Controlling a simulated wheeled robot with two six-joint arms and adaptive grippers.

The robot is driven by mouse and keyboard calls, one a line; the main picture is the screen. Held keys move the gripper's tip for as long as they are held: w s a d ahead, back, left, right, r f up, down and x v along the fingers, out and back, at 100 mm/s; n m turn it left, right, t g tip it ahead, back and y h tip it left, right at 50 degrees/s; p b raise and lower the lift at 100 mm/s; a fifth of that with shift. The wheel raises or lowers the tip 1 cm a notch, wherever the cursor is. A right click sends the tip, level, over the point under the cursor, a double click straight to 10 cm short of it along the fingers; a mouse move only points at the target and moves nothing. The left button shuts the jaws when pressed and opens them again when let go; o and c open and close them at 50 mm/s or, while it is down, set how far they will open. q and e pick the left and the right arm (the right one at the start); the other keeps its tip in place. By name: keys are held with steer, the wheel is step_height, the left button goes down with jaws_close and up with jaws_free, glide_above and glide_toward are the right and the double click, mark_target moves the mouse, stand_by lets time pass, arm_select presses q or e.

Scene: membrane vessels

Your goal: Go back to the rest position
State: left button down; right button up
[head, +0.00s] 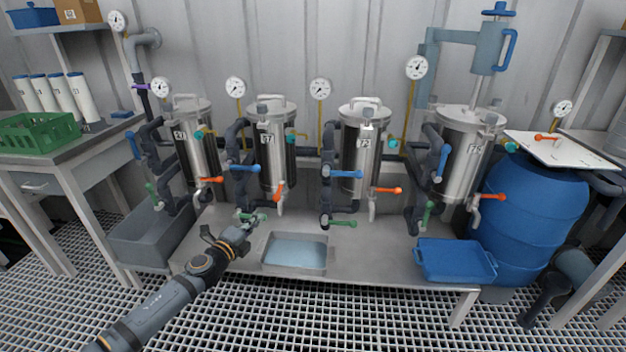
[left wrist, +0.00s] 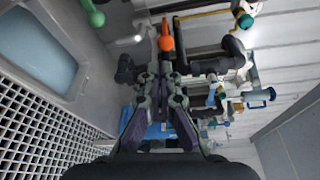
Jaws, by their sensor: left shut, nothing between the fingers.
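My left arm reaches in from the lower left in the head view. My left gripper (head: 252,222) is at the front of the steel bench, left of and above the basin, with green valve handles close by. Its fingers are together and empty; they also show closed in the left wrist view (left wrist: 166,72). An orange handle (left wrist: 166,40) appears beyond the fingertips there. My right gripper is not in view.
The steel bench (head: 385,255) carries a water basin (head: 295,267) and a blue tray (head: 455,262). Orange (head: 388,190), blue and green handles stick out from the pipes. A blue drum (head: 535,215) stands right. The grating floor in front is clear.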

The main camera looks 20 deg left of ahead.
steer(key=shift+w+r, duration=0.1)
arm_select(q)
steer(key=s+d+f+n+g+y, duration=0.2)
steer(key=s+f+n+g, duration=0.2)
steer(key=s+f+n, duration=0.5)
steer(key=s+d+f+n+g+y, duration=0.1)
steer(key=s+f+n+g+y, duration=0.4)
steer(key=f, duration=0.8)
steer(key=s+d+f+n+g+h, duration=0.3)
steer(key=s+d+f, duration=0.2)
steer(key=s+d, duration=0.3)
steer(key=s+d+f+n+g+h, duration=0.35)
steer(key=s+d+f, duration=0.2)
steer(key=s, duration=0.35)
steer(key=s+a+r+p, duration=0.2)
steer(key=s+a+p, duration=0.1)
steer(key=s+p, duration=1.5)
steer(key=p, duration=0.6)
steer(key=shift+s+m+y+p, duration=0.25)
steer(key=shift+m+y+p, duration=0.1)
steer(key=shift+p, duration=0.05)
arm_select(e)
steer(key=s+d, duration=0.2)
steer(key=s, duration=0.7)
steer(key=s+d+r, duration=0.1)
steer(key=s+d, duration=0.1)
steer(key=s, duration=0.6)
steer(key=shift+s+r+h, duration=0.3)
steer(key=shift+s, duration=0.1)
